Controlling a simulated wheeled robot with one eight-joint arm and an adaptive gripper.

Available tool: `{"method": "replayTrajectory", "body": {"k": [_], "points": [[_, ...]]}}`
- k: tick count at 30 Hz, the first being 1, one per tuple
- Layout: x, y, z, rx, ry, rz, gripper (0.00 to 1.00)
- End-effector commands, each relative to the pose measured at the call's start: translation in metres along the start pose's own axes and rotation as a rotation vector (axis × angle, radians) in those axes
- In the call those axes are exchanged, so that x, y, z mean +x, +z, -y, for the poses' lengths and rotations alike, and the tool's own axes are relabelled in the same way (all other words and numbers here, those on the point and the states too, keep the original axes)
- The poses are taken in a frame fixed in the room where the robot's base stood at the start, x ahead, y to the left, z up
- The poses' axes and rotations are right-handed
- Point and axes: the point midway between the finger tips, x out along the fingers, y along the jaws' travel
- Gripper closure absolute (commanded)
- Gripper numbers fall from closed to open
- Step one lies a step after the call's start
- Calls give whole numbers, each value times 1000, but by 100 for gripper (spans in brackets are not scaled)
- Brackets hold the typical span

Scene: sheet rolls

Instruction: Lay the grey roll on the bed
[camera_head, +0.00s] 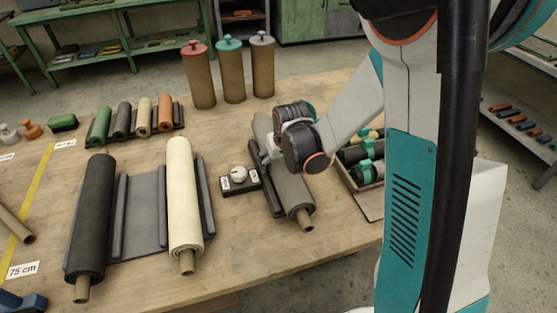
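The grey roll (290,188) lies lengthwise on the table, right of centre, with its brown core end pointing toward me. A dark rail (268,192) runs along its left side. My gripper (266,154) is low over the upper half of the grey roll. The wrist hides part of the roll and most of the fingers, so I cannot tell whether they grip it. A flat grey bed (147,205) with dark side rails lies to the left. A cream roll (184,195) lies along its right part, and a black roll (90,215) lies along its left side.
A small black stand with a white knob (239,175) sits between the cream and grey rolls. Three capped brown cylinders (232,75) stand at the back. Small coloured rolls (144,117) lie in a rack behind the bed. A box of dark rolls (364,165) is at the right.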

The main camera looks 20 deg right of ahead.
Motion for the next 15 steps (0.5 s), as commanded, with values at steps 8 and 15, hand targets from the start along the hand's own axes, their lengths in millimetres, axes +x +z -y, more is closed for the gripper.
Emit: {"method": "replayTrajectory", "body": {"k": [8, 15], "points": [[-1, 0, 0, 0, 0, 0, 6], [-3, -1, 0, 0, 0, 0, 6]]}}
